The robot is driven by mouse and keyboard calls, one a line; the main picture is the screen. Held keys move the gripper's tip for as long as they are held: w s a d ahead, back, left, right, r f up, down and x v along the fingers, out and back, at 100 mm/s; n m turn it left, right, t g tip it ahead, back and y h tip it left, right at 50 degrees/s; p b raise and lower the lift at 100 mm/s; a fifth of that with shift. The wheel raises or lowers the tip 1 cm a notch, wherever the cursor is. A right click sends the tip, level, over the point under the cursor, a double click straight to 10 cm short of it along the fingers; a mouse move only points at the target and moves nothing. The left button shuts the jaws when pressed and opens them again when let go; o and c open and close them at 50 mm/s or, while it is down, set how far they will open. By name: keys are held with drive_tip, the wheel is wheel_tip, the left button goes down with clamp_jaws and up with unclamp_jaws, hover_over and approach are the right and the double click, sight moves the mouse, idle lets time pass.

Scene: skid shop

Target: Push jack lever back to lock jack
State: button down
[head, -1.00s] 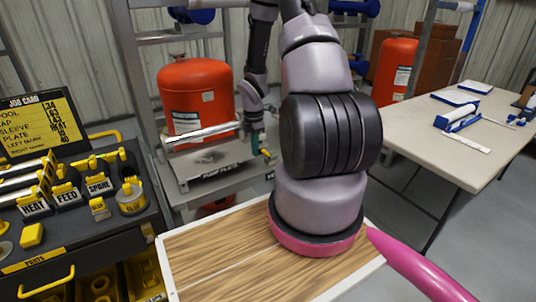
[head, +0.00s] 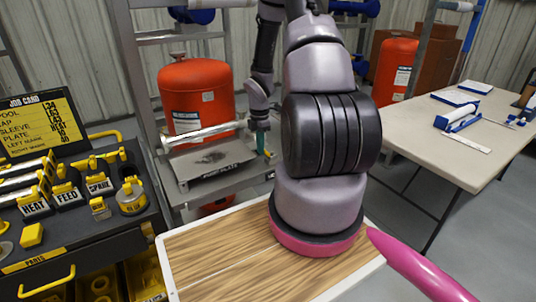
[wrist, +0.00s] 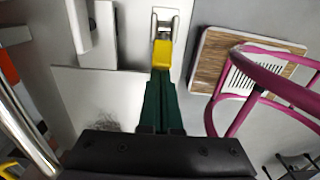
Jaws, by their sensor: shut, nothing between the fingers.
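The jack lever shows in the wrist view as a yellow-tipped handle (wrist: 162,54) on a bright metal bracket (wrist: 165,22). My gripper (wrist: 159,76) has its dark green fingers together and empty. Its fingertips are right at the near end of the yellow tip and overlap it in the picture; I cannot tell whether they touch. In the head view my gripper (head: 261,143) points down at the right end of the grey skid shelf (head: 205,172). The lever is not clearly visible there, behind or beside my fingers.
A steel pipe (head: 200,133) lies along the shelf, left of my gripper. A red tank (head: 197,92) stands behind it. A dark parts cart (head: 90,225) is at left, and a beige table (head: 455,140) with tools is at right.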

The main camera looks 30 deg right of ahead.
drive_tip(key=shift+d, duration=2.45)
drive_tip(key=shift+w, duration=0.1)
wheel_tip(320, 180, up, 7)
drive_tip(key=a, duration=0.1)
idle(0.6)
